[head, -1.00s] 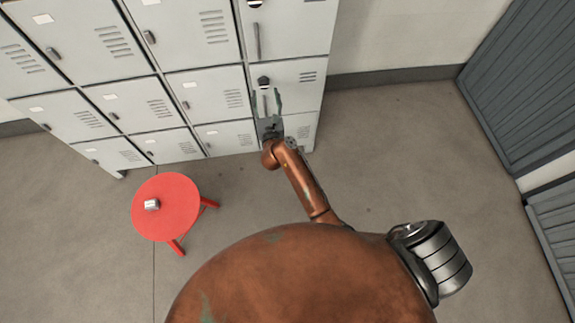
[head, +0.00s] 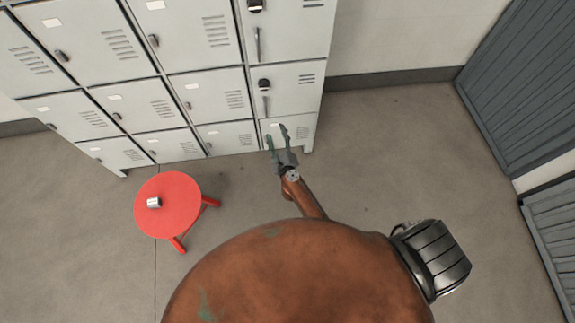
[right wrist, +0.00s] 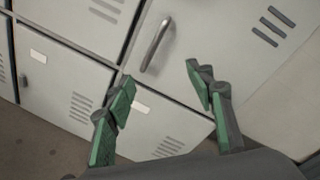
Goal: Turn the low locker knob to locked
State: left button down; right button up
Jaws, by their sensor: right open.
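The low locker knob (head: 264,84) is a small black knob on the right-hand locker column, above a vertical grey handle (head: 266,106). Its exact turn is too small to read. My right gripper (head: 276,133) is open and empty, below the knob and clear of it, in front of the bottom locker door. In the right wrist view its green-padded fingers (right wrist: 160,75) are spread, with the handle (right wrist: 156,46) beyond them. The knob is outside that view. My left gripper is not in view.
Another black knob (head: 255,6) is on the door above. A red stool (head: 180,190) with a small metallic item (head: 154,202) on it stands left of my arm. The floor right of the lockers (head: 400,150) is clear. Grey slatted doors (head: 515,90) stand at the far right.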

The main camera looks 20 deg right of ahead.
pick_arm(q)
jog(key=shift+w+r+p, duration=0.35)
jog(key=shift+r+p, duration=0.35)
pick_arm(e)
jog(key=s+f+n+g+y, duration=0.2)
jog(key=s+f+n, duration=0.6)
jog(key=f, duration=0.5)
jog(key=shift+s+d+n, duration=0.3)
jog(key=shift+s+d, duration=0.1)
jog(key=shift+s, duration=0.15)
